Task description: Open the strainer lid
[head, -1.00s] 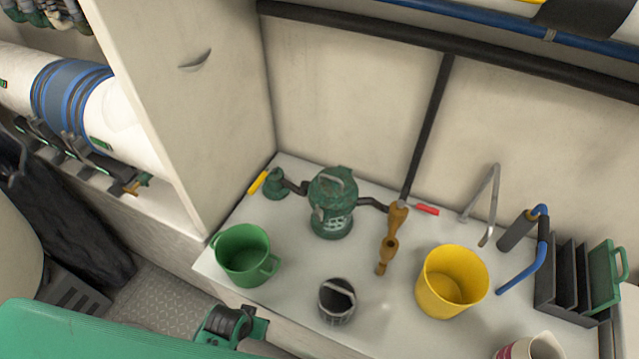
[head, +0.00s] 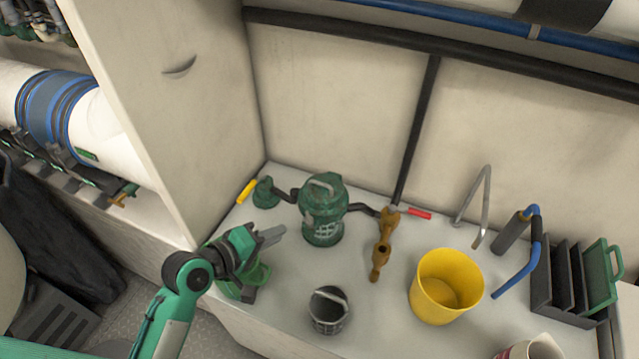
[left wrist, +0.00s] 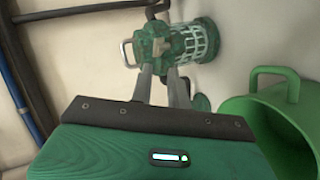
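The strainer (head: 322,215) is a green pot with a see-through, caged body standing on the white counter, with dark pipes at both sides. Its lid (head: 325,187) is on top, with a pale metal bail handle. In the left wrist view the strainer (left wrist: 193,42) lies sideways, with its lid handle (left wrist: 127,53) to the left. My left gripper (head: 277,235) is left of the strainer and apart from it, over the green bucket. Its two fingers (left wrist: 163,85) point toward the strainer with a narrow gap between them and nothing held. My right gripper is not in view.
A green bucket (left wrist: 285,115) is close beside my left gripper. A dark basket (head: 328,312) stands in front of the strainer. A brass valve (head: 382,245) and a yellow bucket (head: 446,287) are to the right. A cabinet wall (head: 165,120) rises at the left.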

